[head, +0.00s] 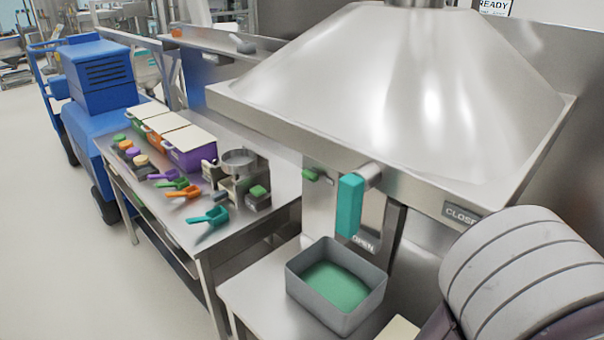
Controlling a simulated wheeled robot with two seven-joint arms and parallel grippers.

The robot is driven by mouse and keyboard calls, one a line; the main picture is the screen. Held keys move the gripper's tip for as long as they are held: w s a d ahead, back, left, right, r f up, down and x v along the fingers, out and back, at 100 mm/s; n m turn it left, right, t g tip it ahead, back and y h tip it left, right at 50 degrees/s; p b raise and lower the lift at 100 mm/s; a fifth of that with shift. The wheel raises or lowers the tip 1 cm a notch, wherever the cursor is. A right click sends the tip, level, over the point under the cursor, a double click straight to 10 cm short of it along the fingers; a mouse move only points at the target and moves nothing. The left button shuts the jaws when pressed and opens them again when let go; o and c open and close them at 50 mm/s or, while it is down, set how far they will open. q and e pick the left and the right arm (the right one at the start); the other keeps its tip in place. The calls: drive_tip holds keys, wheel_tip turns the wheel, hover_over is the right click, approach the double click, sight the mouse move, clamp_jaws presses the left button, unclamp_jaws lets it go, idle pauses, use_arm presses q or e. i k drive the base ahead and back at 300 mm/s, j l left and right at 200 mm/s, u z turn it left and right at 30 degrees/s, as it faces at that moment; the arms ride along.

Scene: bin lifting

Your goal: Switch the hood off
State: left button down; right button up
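The large metal hood (400,85) fills the upper right, over the bench. A teal lever handle (350,206) hangs straight down at its front edge, with the word OPEN just below it. A CLOSED label, partly covered, is on the front to the right. A small green knob (310,174) sits on the metal panel left of the teal handle. I cannot tell which of these is the hood's switch, or whether the hood is running. Neither of my grippers shows in the head view.
A grey bin (293,280) with green contents stands on the bench below the teal handle. A table (230,232) at the left holds coloured scoops, small jars and lidded boxes. A blue machine (98,75) stands behind it. A light segmented rounded part covers the lower right.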

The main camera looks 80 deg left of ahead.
sight(311, 175)
drive_tip(key=k+j+u, duration=0.1)
drive_tip(key=u, duration=2.6)
drive_tip(key=i+j, duration=0.15)
drive_tip(key=j, duration=0.2)
drive_tip(key=i+j+z, duration=0.1)
drive_tip(key=j, duration=0.25)
drive_tip(key=i+j, duration=0.15)
drive_tip(key=j, duration=0.25)
drive_tip(key=i+j+z, duration=0.1)
drive_tip(key=j, duration=0.25)
drive_tip(key=i+j, duration=0.1)
drive_tip(key=j, duration=0.3)
drive_tip(key=i+z, duration=0.15)
drive_tip(key=i, duration=0.45)
